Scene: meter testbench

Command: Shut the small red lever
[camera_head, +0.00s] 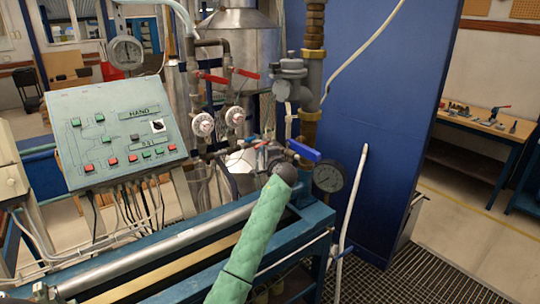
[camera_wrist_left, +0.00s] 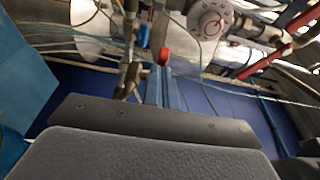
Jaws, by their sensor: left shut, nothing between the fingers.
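A small red lever end (camera_wrist_left: 165,56) shows in the left wrist view, just beyond my left fingertips. In the head view a small red piece (camera_head: 261,144) sits low among the pipes, left of the blue valve handle (camera_head: 303,152). My left gripper (camera_wrist_left: 160,78) is shut and empty, its two blue fingers side by side. The tips lie at or just short of the red end; I cannot tell whether they touch. In the head view my green-sleeved left arm hides most of the gripper. My right gripper is not in view.
Two larger red levers (camera_head: 211,77) (camera_head: 245,73) sit higher on the pipes, above white round knobs (camera_head: 203,124). A pressure gauge (camera_head: 328,176) stands right of my wrist. A control panel (camera_head: 117,132) is at left, and a blue wall (camera_head: 385,110) is behind.

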